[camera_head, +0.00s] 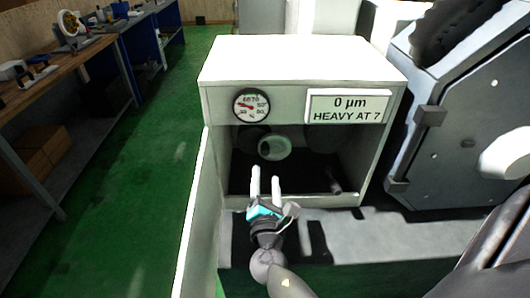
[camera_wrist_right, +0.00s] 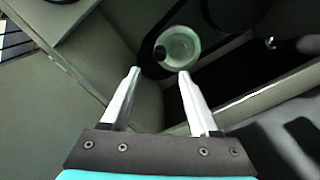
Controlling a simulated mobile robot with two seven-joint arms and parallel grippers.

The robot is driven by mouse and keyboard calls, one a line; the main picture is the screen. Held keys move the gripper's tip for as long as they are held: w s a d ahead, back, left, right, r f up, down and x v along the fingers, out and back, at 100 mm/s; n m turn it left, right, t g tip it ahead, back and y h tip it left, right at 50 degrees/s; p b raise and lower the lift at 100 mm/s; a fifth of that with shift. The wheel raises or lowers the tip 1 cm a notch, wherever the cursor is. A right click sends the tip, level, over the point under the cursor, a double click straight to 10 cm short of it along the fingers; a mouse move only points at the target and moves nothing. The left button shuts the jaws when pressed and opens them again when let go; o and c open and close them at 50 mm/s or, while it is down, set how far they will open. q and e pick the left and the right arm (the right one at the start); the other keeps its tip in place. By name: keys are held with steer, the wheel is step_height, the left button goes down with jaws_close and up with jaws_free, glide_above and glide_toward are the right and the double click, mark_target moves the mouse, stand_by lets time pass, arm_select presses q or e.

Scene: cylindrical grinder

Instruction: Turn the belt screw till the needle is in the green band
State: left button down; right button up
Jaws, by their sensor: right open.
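A white-grey machine housing (camera_head: 212,104) has an open front bay. A round gauge (camera_head: 251,106) is on its upper left front, its reddish needle pointing left; I cannot make out a green band. Inside the bay is a pale green round pulley-like part (camera_head: 274,147), also in the wrist view (camera_wrist_right: 178,47). A short dark cylinder (camera_head: 335,183) sticks out at the bay's lower right; I cannot tell whether it is the belt screw. My right gripper (camera_head: 265,175) is open and empty before the bay; its fingers (camera_wrist_right: 160,74) point towards the pulley. My left gripper is not in view.
A sign (camera_head: 347,107) on the housing reads "0 µm HEAVY AT 7". A long pale panel (camera_head: 195,220) runs along the left of my right gripper. A dark machine (camera_head: 455,130) stands close on the right. A workbench (camera_head: 60,65) is far left, with open green floor (camera_head: 140,200) between.

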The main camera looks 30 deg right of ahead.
mark_target(265, 154)
steer(key=x, duration=0.9)
steer(key=shift+w+d, duration=0.1)
steer(key=shift+w, duration=0.15)
steer(key=shift+c, duration=0.3)
jaws_close()
